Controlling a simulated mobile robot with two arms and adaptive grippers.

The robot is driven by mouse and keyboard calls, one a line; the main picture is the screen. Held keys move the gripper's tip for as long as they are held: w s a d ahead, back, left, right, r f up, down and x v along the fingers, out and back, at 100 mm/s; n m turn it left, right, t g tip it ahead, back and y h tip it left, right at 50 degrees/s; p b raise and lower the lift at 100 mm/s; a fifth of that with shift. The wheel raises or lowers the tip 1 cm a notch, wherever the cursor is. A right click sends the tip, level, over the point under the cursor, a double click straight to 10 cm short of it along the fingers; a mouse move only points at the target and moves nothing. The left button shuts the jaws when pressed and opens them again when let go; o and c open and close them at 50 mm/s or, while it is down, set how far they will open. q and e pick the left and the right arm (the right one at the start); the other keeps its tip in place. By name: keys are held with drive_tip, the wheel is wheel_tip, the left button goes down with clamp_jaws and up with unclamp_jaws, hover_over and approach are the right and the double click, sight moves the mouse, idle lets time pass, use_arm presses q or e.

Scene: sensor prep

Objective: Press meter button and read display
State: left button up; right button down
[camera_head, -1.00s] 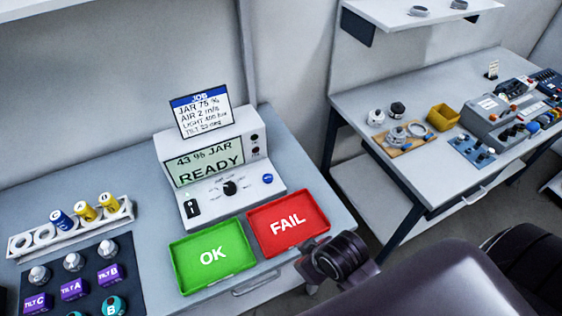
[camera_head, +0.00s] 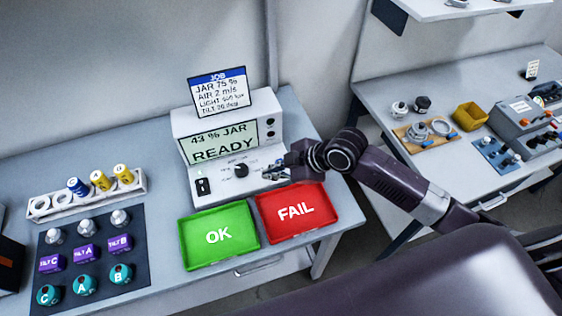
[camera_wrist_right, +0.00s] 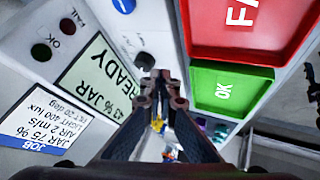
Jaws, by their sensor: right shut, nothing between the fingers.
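The white meter (camera_head: 184,123) stands at the back of the left bench. Its green display (camera_head: 220,143) reads "43 % JAR READY"; the display also shows in the right wrist view (camera_wrist_right: 101,77). A black knob (camera_head: 241,170) sits on the sloping front panel. My left gripper is out of view.
A green OK tray (camera_head: 188,262) and red FAIL tray (camera_head: 262,229) lie in front of the meter. A job card (camera_head: 219,91) stands on top. A rack (camera_head: 88,196) and a dark mat (camera_head: 134,262) with several sensors are at the left. Another bench (camera_head: 372,91) stands right.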

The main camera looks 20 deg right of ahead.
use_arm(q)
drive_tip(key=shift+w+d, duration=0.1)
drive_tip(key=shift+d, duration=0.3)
use_arm(e)
drive_tip(key=w+d+r+n+t, duration=0.1)
drive_tip(key=w+d+r, duration=0.3)
drive_tip(key=w, duration=0.3)
drive_tip(key=shift+w+d+r+n, duration=0.2)
drive_tip(key=shift+w+d+n, duration=0.15)
drive_tip(key=shift+d, duration=0.55)
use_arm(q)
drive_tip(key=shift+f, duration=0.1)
use_arm(e)
wheel_tip(320, 180, down, 8)
drive_tip(key=b, duration=0.6)
drive_tip(key=shift+r, duration=0.2)
use_arm(q)
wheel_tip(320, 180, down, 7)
drive_tip(key=b, duration=0.1)
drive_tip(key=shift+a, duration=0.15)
use_arm(e)
drive_tip(key=shift+f, duration=0.6)
drive_tip(key=shift+f, duration=0.1)
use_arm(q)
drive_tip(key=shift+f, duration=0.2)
use_arm(e)
drive_tip(key=shift+f, duration=0.35)
